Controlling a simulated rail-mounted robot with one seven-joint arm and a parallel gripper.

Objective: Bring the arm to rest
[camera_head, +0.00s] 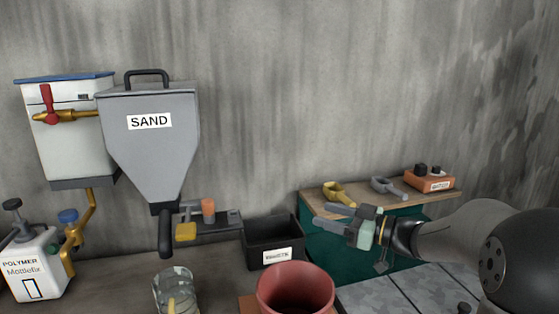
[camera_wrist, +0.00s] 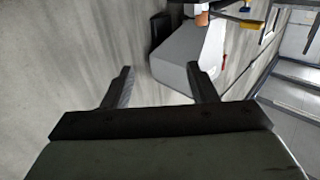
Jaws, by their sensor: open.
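My gripper (camera_head: 330,218) is at the right of centre in the head view, with its arm reaching in from the right edge. It is held in the air in front of the green cabinet with the wooden shelf top. In the wrist view my gripper (camera_wrist: 160,85) shows two dark fingers spread wide apart. Nothing is between the fingers. Beyond them the wrist view shows the grey wall.
A grey sand hopper (camera_head: 150,130) and a white tank (camera_head: 68,130) hang at the left. A polymer jug (camera_head: 32,268), a glass jar (camera_head: 176,290), a red pot (camera_head: 296,288) and a black bin (camera_head: 270,238) stand below. The shelf (camera_head: 445,197) holds scoops and an orange box (camera_head: 430,181).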

